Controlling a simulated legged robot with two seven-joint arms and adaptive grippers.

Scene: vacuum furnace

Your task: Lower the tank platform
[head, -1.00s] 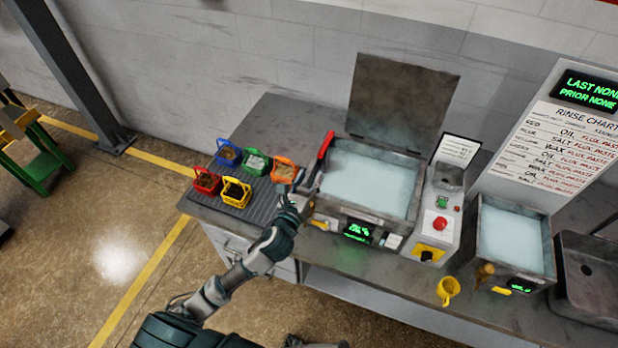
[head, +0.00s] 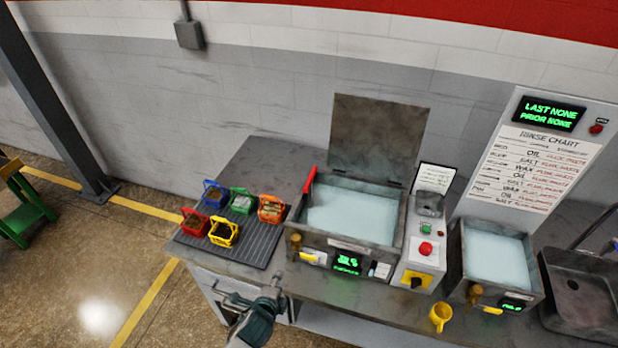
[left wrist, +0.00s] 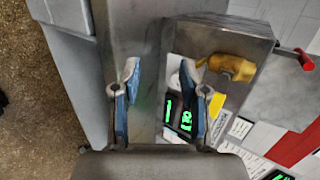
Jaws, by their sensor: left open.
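The large tank (head: 348,210) stands on the bench, full of pale bluish liquid, with its grey lid (head: 375,138) raised behind it. A red lever handle (head: 309,181) sticks up at the tank's left side; it also shows at the right edge in the left wrist view (left wrist: 305,60). A platform inside the tank cannot be made out. My left gripper (head: 278,279) is open and empty, near the bench's front edge, below and apart from the tank's brass tap (head: 296,241). In the left wrist view its fingers (left wrist: 160,75) are spread before the tank front. My right gripper is not in view.
Several coloured baskets, including a yellow one (head: 223,232), stand on a ribbed mat (head: 240,250) left of the tank. A control box with a red button (head: 426,249) stands right of it.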

